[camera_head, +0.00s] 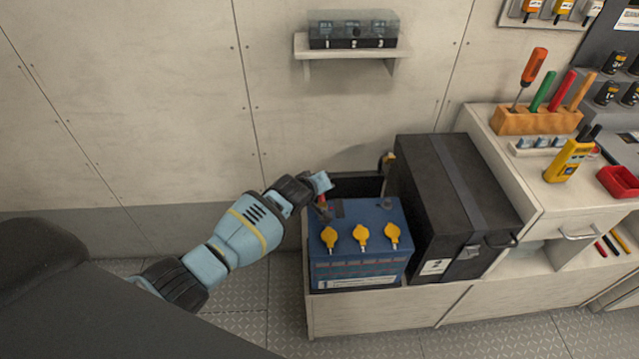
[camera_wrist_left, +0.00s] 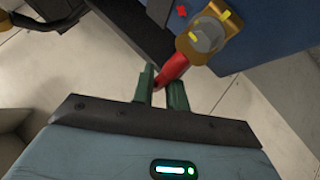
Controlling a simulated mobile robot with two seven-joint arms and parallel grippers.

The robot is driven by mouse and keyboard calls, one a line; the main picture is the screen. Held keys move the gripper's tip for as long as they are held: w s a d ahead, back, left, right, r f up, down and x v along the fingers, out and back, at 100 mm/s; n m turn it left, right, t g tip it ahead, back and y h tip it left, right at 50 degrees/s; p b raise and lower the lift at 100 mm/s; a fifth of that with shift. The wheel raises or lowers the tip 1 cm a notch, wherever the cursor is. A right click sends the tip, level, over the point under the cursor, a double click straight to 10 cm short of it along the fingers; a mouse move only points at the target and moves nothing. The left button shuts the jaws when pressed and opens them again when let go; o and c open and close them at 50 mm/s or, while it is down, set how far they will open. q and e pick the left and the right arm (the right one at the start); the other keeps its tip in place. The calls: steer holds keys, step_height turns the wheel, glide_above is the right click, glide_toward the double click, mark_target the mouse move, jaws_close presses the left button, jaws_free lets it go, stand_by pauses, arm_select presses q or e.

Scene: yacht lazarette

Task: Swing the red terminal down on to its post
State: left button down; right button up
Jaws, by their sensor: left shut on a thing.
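The blue battery (camera_head: 357,238) sits in a pale bench tray, with yellow caps on top. In the left wrist view the red terminal (camera_wrist_left: 173,69) is a red sleeve ending in a brass-coloured clamp. The clamp overlaps a round grey post top (camera_wrist_left: 205,36); I cannot tell whether it is fully seated. My left gripper (camera_wrist_left: 161,82) is shut on the red sleeve, its green fingers on either side. In the head view the left gripper (camera_head: 322,192) hides part of the terminal. My right gripper is not in view.
A black case (camera_head: 440,195) stands close right of the battery. Another battery post (camera_head: 384,203) is at the back right. A wall shelf (camera_head: 350,53) holds a clear-lidded box above. A workbench with an orange tool rack (camera_head: 535,120) is at right. Open floor lies at left.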

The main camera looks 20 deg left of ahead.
arm_select(q)
steer(key=shift+d+f, duration=0.15)
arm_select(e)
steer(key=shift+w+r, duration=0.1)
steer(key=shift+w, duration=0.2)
arm_select(q)
steer(key=c, duration=1.6)
jaws_free()
steer(key=shift+c, duration=0.2)
steer(key=shift+o, duration=0.9)
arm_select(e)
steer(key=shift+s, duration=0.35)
